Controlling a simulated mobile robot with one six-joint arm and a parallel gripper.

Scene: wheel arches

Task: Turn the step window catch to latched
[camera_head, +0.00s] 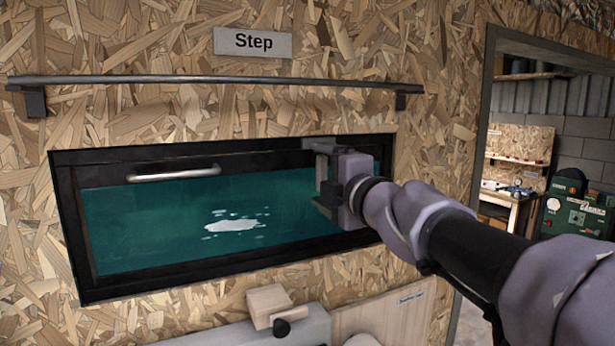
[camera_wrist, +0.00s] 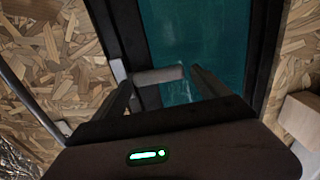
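The step window (camera_head: 150,225) is a wide dark-framed teal pane in the chipboard wall, under a "Step" sign (camera_head: 253,42). Its catch (camera_head: 321,168) is a short grey lever near the pane's upper right, pointing down from the top frame. In the wrist view the catch (camera_wrist: 158,75) is a pale bar running crosswise between my fingers. My gripper (camera_head: 325,176) is at the catch, with one finger above and one below. In the wrist view my gripper (camera_wrist: 163,85) has its fingers apart, with a small gap at the lever's free end. Contact cannot be told.
A pale bar handle (camera_head: 174,174) is on the window's upper left. A dark rail (camera_head: 220,79) runs above the window. A wooden block (camera_head: 270,301) with a dark knob sits below it, also in the wrist view (camera_wrist: 300,118). A doorway opens at right, with a green machine (camera_head: 575,212) beyond.

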